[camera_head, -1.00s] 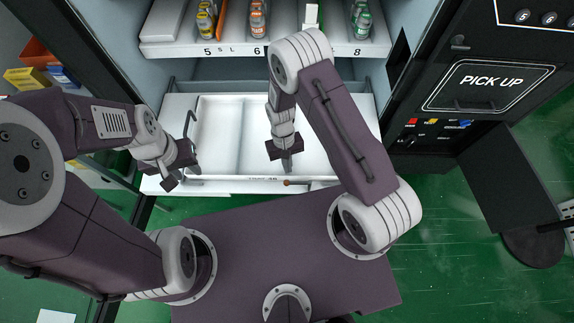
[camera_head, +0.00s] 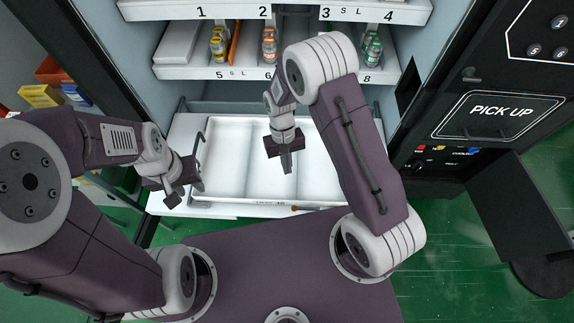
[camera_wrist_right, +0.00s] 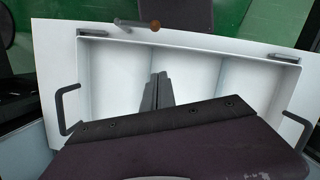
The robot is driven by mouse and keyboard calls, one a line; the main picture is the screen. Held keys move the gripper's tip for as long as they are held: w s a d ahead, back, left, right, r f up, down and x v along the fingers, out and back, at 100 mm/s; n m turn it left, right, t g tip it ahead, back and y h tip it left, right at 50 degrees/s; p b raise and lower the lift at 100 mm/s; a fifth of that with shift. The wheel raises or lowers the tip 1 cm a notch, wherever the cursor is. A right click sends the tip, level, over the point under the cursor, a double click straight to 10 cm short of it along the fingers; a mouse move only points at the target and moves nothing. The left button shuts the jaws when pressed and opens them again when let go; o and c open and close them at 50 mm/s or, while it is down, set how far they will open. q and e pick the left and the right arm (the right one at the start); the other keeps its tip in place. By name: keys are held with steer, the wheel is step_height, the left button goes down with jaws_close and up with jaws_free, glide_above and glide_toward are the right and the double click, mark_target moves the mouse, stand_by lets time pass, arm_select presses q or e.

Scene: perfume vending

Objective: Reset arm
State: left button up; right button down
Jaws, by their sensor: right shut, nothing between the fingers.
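My right gripper (camera_head: 286,163) hangs over the middle of a white sectioned tray (camera_head: 225,183). It is shut and holds nothing. In the right wrist view its two fingers (camera_wrist_right: 158,88) lie together, pointing at the tray, whose compartments look empty. My left gripper (camera_head: 186,193) is at the tray's left end, near the dark left handle. Its fingers are small and partly turned away, so I cannot tell whether they are open or shut.
Numbered shelves (camera_head: 210,72) with small bottles stand behind the tray. A black panel marked PICK UP (camera_head: 498,113) and an open dark door (camera_head: 510,200) are at the right. A screwdriver-like tool (camera_wrist_right: 135,23) with an orange-brown end lies at the tray's front edge.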

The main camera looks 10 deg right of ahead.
steer(key=shift+w, duration=0.1)
steer(key=w+d+r+m+t+p, duration=0.1)
steer(key=d+r, duration=0.2)
steer(key=r, duration=0.3)
steer(key=w+d+r+m+t+p, duration=0.1)
steer(key=d+r+t, duration=0.1)
steer(key=r, duration=0.5)
steer(key=s+d+r+t, duration=0.1)
steer(key=s+d, duration=0.3)
steer(key=s, duration=0.5)
steer(key=shift+s+r+n, duration=0.25)
steer(key=shift+r+n, duration=0.05)
steer(key=shift+r, duration=0.25)
steer(key=shift+s, duration=0.1)
